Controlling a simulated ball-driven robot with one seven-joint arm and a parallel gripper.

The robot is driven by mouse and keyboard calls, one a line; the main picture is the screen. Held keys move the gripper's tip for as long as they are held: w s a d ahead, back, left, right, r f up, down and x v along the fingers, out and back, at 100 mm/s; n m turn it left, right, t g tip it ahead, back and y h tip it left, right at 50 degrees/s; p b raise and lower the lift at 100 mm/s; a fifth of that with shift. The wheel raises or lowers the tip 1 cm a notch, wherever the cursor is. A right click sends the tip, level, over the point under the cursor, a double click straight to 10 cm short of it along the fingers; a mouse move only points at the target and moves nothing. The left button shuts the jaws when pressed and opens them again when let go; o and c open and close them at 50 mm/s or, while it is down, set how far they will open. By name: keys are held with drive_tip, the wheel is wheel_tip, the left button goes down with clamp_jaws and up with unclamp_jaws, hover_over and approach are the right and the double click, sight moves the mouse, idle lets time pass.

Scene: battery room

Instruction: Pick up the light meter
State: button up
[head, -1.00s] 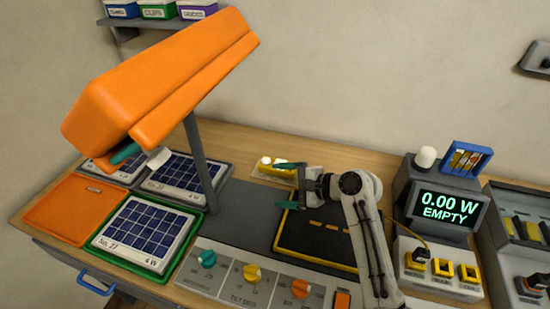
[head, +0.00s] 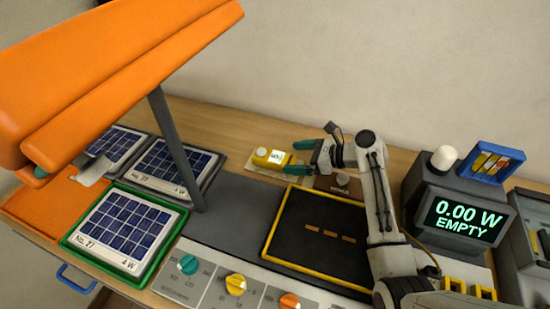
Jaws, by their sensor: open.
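The light meter (head: 262,156) is a small yellow device with a white round sensor and a small display. It lies on a pale mat near the back of the bench, left of my gripper. My gripper (head: 300,157) is open, with its green fingertips pointing left at the meter's right end. One fingertip is on the far side and one on the near side. I cannot tell whether they touch the meter.
A large orange lamp hood (head: 110,80) on a grey post overhangs the left side. Solar panels (head: 124,232) lie below it. A yellow-edged dark tray (head: 312,235) is in front of my gripper. A display box (head: 462,218) reading 0.00 W stands at right.

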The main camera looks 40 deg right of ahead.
sight(282, 158)
drive_tip(key=shift+x, duration=2.95)
drive_tip(key=shift+d+f, duration=0.1)
drive_tip(key=shift+f, duration=0.1)
drive_tip(key=shift+c, duration=0.3)
drive_tip(key=c, duration=1.1)
